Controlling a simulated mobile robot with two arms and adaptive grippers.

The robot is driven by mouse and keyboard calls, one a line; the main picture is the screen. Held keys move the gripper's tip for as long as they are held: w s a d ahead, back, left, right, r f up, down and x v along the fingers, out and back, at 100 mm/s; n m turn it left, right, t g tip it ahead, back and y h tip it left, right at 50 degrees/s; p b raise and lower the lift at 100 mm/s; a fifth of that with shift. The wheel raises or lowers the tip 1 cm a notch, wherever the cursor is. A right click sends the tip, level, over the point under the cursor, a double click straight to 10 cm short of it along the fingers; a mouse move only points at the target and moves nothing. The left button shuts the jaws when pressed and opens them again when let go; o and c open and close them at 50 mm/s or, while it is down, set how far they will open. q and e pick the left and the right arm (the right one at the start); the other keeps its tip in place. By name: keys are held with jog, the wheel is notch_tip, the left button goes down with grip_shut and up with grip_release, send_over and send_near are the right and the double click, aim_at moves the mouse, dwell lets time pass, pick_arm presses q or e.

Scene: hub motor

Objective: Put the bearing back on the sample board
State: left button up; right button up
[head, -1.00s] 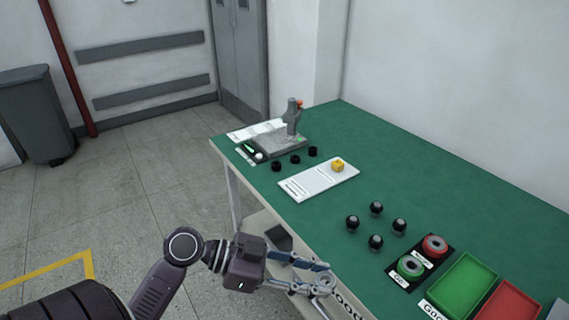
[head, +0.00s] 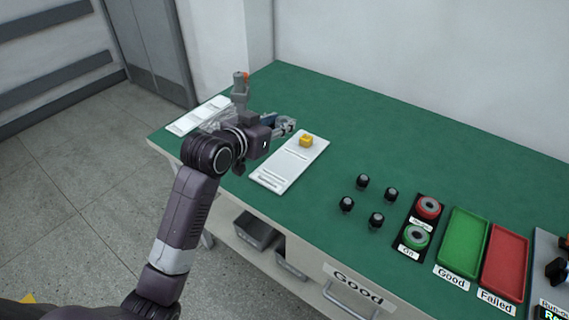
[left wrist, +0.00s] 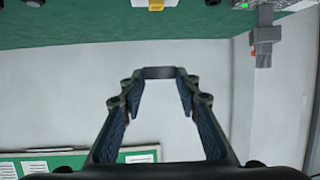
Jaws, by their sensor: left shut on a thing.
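My left gripper (head: 288,125) is raised over the far left part of the green table, beside the white board with the yellow block. It is shut on a small grey bearing (left wrist: 159,72), seen edge-on between the fingertips in the left wrist view. A black board (head: 409,251) lies on the table right of centre. It carries a red round holder (head: 429,207) and a green round holder (head: 417,237), both with grey centres. I cannot tell which board is the sample board. My right gripper is not in view.
A white board (head: 276,178) bears a yellow block (head: 306,141). Several black-and-grey knobs (head: 362,181) stand right of it. A green tray (head: 465,242) and a red tray (head: 505,262) lie further right. A grey press (head: 240,95) stands behind my arm. The table's back is clear.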

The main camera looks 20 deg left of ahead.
pick_arm(q)
notch_tip(320, 180, up, 3)
jog(key=w+y, duration=0.1)
jog(key=w, duration=0.1)
jog(key=n, duration=0.1)
send_over(281, 170)
notch_tip(281, 170, down, 15)
jog(key=shift+r, duration=0.1)
jog(key=shift+f, duration=2.5)
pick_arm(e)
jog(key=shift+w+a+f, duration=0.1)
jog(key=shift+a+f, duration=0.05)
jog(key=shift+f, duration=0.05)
pick_arm(q)
jog(key=shift+b, duration=0.3)
jog(key=o, duration=1.3)
jog(key=shift+c, duration=0.2)
